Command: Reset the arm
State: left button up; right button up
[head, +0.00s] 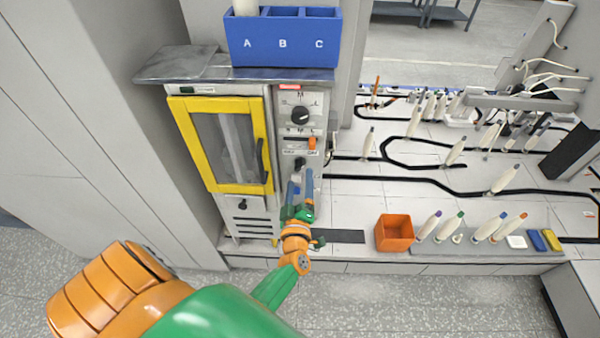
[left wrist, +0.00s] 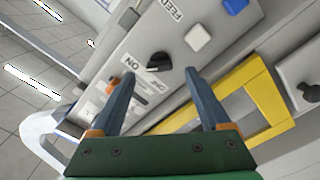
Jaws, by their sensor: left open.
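My left arm reaches up from the bottom of the head view. Its gripper (head: 301,176) is in front of the grey control panel (head: 290,92), just below a small black knob (head: 299,163). In the left wrist view the two blue fingers of the gripper (left wrist: 159,75) are apart, with nothing held between them. A black knob (left wrist: 158,62) beside an ON label shows just beyond the gap between the fingertips. I cannot tell whether a finger touches it. My right gripper is not in view.
A machine with a yellow-framed door (head: 220,188) stands left of the panel. A blue box (head: 283,45) marked A, B, C sits on top. An orange bin (head: 394,233) and several bobbins (head: 450,226) stand at the right. Grey floor (head: 400,305) lies clear in front.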

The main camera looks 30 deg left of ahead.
pick_arm(q)
jog(key=v, duration=0.3)
jog(key=shift+s+d, duration=0.2)
jog(key=shift+s, duration=0.1)
